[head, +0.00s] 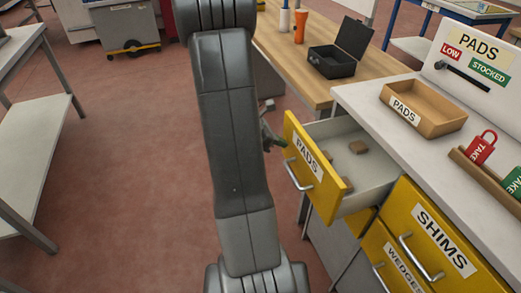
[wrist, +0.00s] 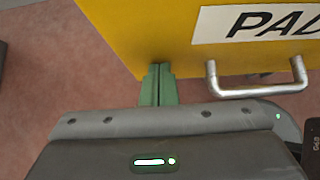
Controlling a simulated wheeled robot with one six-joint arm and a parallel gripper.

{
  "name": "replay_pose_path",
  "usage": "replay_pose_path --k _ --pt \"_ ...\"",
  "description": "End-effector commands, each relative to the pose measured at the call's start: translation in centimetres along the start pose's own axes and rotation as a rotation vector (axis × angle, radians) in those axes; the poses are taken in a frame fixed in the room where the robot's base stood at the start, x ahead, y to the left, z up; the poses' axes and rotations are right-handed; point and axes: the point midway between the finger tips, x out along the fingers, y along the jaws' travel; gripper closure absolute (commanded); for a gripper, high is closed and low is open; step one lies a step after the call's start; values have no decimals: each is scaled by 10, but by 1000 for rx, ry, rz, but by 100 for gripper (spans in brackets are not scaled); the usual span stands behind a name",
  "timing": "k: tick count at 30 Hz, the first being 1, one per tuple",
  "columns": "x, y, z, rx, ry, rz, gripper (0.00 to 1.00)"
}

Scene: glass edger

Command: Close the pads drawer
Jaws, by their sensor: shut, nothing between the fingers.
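The pads drawer (head: 318,168) is pulled out of the white-topped cabinet, with a yellow front, a PADS label and a silver handle (head: 297,175). Several small brown blocks lie inside it. My gripper (head: 272,138) shows only partly past my arm, at the drawer's far front corner. In the wrist view my gripper's green fingers (wrist: 158,84) are together and empty. Their tips are at the edge of the yellow drawer front (wrist: 150,35), left of the handle (wrist: 258,92); I cannot tell whether they touch it.
The yellow SHIMS drawer (head: 425,240) and WEDGES drawer (head: 395,262) are shut beside it. A PADS tray (head: 440,112) stands on the countertop. A wooden bench (head: 300,75) with an open black case (head: 340,58) is behind. Open floor (head: 130,160) lies to the left.

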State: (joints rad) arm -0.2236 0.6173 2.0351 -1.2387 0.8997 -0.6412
Motion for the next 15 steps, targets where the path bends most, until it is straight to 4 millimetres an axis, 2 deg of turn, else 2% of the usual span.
replay_pose_path --k 1,6,15 --pt "15 -1 9 9 -1 -5 100" --pt "49 -1 40 7 0 -4 100" --pt "97 -1 86 4 -1 -2 100"
